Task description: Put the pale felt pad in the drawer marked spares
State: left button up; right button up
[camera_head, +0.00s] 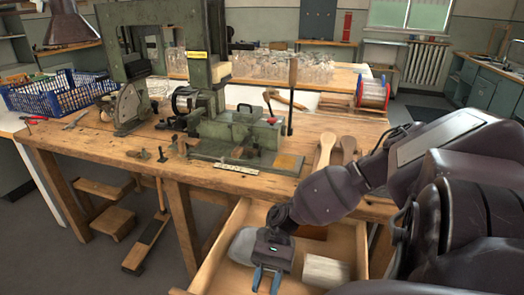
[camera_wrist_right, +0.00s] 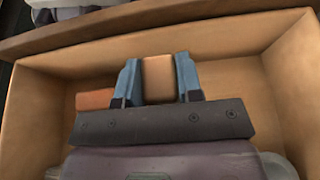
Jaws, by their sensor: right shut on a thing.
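My right gripper (camera_head: 266,281) is inside an open wooden drawer (camera_head: 213,268) below the bench, its blue fingers pointing down. In the right wrist view the gripper (camera_wrist_right: 157,75) is shut on a tan block-like piece (camera_wrist_right: 158,80), held between the two fingers above the drawer floor (camera_wrist_right: 225,80). I cannot tell whether this piece is the pale felt pad. A grey rounded thing (camera_head: 243,247) lies in the drawer behind the gripper, and a pale block (camera_head: 326,270) lies to its right. No spares marking is readable. My left gripper is out of view.
A reddish-brown block (camera_wrist_right: 95,100) lies in the drawer, left of the gripper. The bench (camera_head: 110,150) carries a green machine (camera_head: 235,135), wooden paddles (camera_head: 325,150) and a mallet (camera_head: 292,95). A blue crate (camera_head: 60,92) stands at the left. My right arm crosses the drawer's right side.

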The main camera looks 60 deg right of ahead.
jog(key=shift+r, duration=0.2)
jog(key=shift+f, duration=0.45)
jog(key=shift+f, duration=0.2)
jog(key=o, duration=0.9)
